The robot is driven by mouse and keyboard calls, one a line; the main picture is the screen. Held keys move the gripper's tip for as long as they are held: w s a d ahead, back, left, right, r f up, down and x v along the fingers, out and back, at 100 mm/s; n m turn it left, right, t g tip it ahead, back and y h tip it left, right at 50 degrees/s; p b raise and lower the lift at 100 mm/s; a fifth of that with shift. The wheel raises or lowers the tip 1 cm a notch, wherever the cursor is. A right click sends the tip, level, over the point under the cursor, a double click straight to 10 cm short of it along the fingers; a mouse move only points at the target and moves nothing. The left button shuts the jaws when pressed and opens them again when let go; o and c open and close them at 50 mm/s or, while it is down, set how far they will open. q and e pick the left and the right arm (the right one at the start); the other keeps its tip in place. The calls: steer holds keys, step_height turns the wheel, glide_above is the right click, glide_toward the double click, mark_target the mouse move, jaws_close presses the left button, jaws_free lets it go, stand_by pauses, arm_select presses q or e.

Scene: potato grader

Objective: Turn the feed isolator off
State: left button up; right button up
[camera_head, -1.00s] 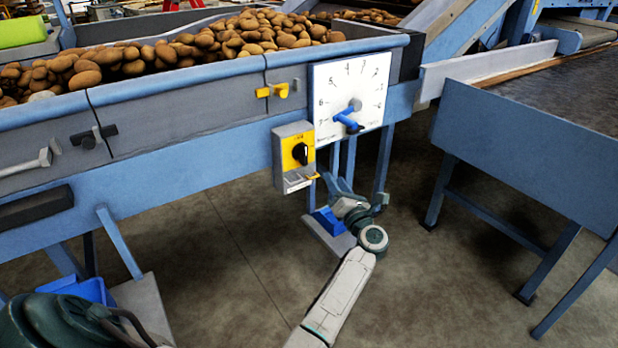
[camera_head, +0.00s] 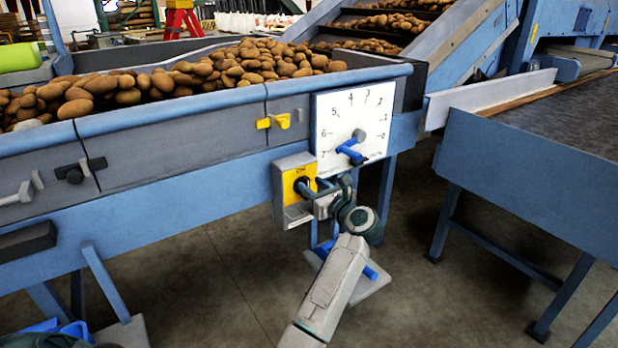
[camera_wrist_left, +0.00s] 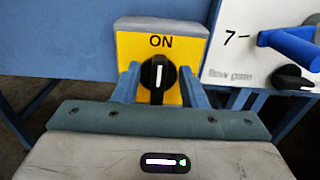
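The feed isolator is a grey box with a yellow face (camera_head: 294,176) on the blue frame of the potato hopper. In the left wrist view its yellow plate (camera_wrist_left: 190,52) reads "ON" above a black rotary knob (camera_wrist_left: 158,78). The knob's white mark stands upright, towards "ON". My left gripper (camera_head: 313,190) is at the front of the isolator. In the left wrist view its two blue fingers (camera_wrist_left: 159,86) stand either side of the knob, with a visible gap on each side. Whether the tips touch the face is unclear. In the head view the gripper partly hides the knob. My right gripper is not in view.
A white dial plate (camera_head: 350,105) with a blue pointer lever (camera_head: 350,152) is just right of the isolator. A yellow latch (camera_head: 273,121) is above it. Potatoes (camera_head: 200,75) fill the hopper. A blue-sided conveyor (camera_head: 520,170) stands to the right, with open floor between.

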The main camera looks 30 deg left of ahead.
arm_select(q)
steer(key=shift+w+a, duration=0.25)
steer(key=shift+a, duration=0.4)
jaws_close()
